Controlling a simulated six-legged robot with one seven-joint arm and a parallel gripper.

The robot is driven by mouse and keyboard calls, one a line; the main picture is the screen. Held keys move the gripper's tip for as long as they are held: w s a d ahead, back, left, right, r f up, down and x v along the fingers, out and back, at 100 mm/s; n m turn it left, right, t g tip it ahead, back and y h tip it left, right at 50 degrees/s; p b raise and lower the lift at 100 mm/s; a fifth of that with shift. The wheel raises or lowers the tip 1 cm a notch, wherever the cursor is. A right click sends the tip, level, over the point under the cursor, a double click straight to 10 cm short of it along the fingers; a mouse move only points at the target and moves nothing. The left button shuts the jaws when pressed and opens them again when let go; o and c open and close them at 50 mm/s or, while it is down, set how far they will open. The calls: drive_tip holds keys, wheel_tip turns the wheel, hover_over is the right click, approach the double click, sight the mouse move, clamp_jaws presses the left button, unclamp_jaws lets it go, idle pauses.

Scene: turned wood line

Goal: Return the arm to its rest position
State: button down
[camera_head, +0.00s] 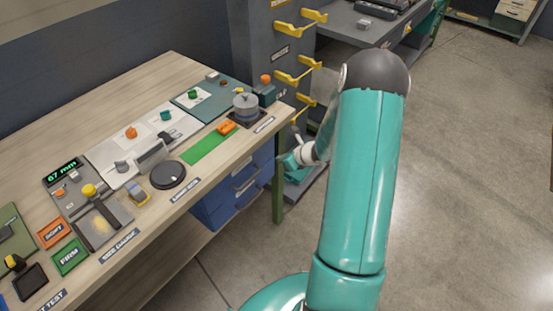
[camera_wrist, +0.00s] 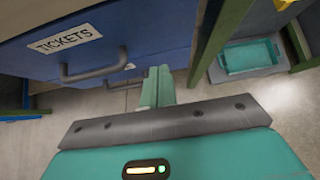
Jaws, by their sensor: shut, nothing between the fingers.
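My teal arm bends down in front of my body in the head view, with its dark elbow joint uppermost. My gripper (camera_head: 286,161) hangs low beside the right end of the workbench (camera_head: 150,66), near a green bench leg, and is partly hard to make out there. In the wrist view my gripper (camera_wrist: 158,72) shows its two teal fingers side by side, shut and empty. They point toward the floor just off a blue drawer front (camera_wrist: 150,35) labelled TICKETS; I cannot tell whether they touch it.
Blue drawers (camera_head: 232,191) with metal handles hang under the bench. A grey rack (camera_head: 284,40) with yellow brackets stands behind my arm. A teal tray (camera_wrist: 248,58) sits low at the right in the wrist view. The concrete floor (camera_head: 470,180) on the right is clear.

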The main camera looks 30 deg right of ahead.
drive_tip(key=v, duration=0.8)
drive_tip(key=s+a+r+n+g+y, duration=0.2)
drive_tip(key=s+a+r+n+g, duration=0.1)
drive_tip(key=a+r+n, duration=1.35)
drive_tip(key=s+a+r+n+h, duration=0.2)
drive_tip(key=s+a+r+n, duration=0.2)
drive_tip(key=s+r+n, duration=0.2)
drive_tip(key=s+a+r+n+h, duration=0.3)
drive_tip(key=s+a+r+n, duration=0.1)
drive_tip(key=s+n, duration=0.5)
drive_tip(key=shift+s+a+r, duration=0.3)
drive_tip(key=shift+s+r, duration=0.5)
drive_tip(key=shift+r, duration=0.1)
drive_tip(key=shift+n, duration=0.25)
